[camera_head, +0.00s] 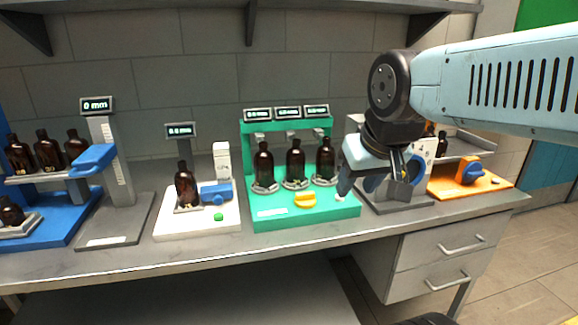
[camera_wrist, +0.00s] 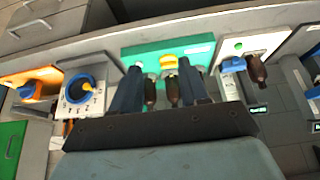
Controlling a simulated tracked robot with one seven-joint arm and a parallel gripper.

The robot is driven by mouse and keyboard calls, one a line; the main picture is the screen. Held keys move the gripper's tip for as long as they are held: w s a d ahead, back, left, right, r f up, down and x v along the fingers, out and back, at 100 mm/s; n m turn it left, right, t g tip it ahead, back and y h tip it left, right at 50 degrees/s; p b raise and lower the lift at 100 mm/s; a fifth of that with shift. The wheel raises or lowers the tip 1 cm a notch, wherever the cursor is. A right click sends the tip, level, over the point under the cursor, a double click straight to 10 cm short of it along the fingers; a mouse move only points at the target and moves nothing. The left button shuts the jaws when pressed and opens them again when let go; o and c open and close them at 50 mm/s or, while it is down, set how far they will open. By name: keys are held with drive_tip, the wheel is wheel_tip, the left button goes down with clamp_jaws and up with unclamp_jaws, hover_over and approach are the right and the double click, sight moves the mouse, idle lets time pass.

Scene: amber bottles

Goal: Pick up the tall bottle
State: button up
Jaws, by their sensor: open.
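Several amber bottles with dark caps stand on the bench, and I cannot tell which is the tall one. In the head view, three stand in a row on the green station: left bottle (camera_head: 263,164), middle bottle (camera_head: 295,160), right bottle (camera_head: 326,160). Another bottle (camera_head: 185,186) stands on the white station. My gripper (camera_head: 388,186) hangs to the right of the green station, apart from these bottles. In the wrist view, my gripper (camera_wrist: 160,68) is open, with dark bottles (camera_wrist: 172,90) of the green station showing between and beyond its fingers. Its fingers partly hide that row.
A blue station (camera_head: 45,226) with several bottles stands at far left, beside a grey height gauge (camera_head: 118,215). A grey dial station (camera_head: 418,160) and an orange station (camera_head: 490,186) stand right. A shelf (camera_head: 180,6) overhangs the bench.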

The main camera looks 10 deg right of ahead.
drive_tip(key=shift+o, duration=0.3)
drive_tip(key=shift+o, duration=0.8)
drive_tip(key=shift+w+a, duration=0.1)
drive_tip(key=shift+w, duration=0.05)
drive_tip(key=o, duration=0.8)
drive_tip(key=w+a+f+t+y, duration=0.1)
drive_tip(key=w+a, duration=0.2)
drive_tip(key=w, duration=0.5)
drive_tip(key=w+a+f+t+y, duration=0.2)
drive_tip(key=w+a, duration=0.1)
drive_tip(key=w, duration=0.5)
drive_tip(key=shift+w+f+m, duration=0.2)
drive_tip(key=shift+m, duration=0.1)
drive_tip(key=m+t+h, duration=0.3)
drive_tip(key=t+h, duration=0.1)
drive_tip(key=h, duration=0.3)
approach(295, 169)
drive_tip(key=shift+x, duration=6.8)
